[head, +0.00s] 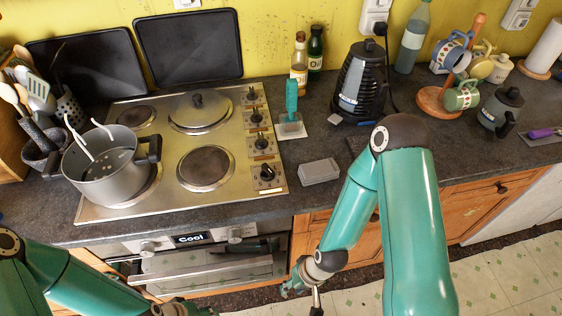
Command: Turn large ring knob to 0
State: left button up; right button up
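The steel hob has a column of dark knobs on pale plates along its right side: the back knob (250,95), the second knob (256,115), the third knob (261,141) and the front knob (267,173). Their labels and pointer settings are too small to read, so I cannot tell which is the large ring knob. My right gripper (302,290) hangs low in front of the counter, below and right of the knobs, touching none. Its fingers are unclear. My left gripper (185,309) is at the bottom edge, mostly cut off.
A grey pot (105,180) with utensils stands on the front-left ring; a lid (199,108) covers the back-right ring.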

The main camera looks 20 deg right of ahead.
aim_at(267, 174)
jog(key=z, duration=1.1)
jog(key=k, duration=1.1)
jog(key=u, duration=0.3)
jog(key=i, duration=0.5)
jog(key=u, duration=0.15)
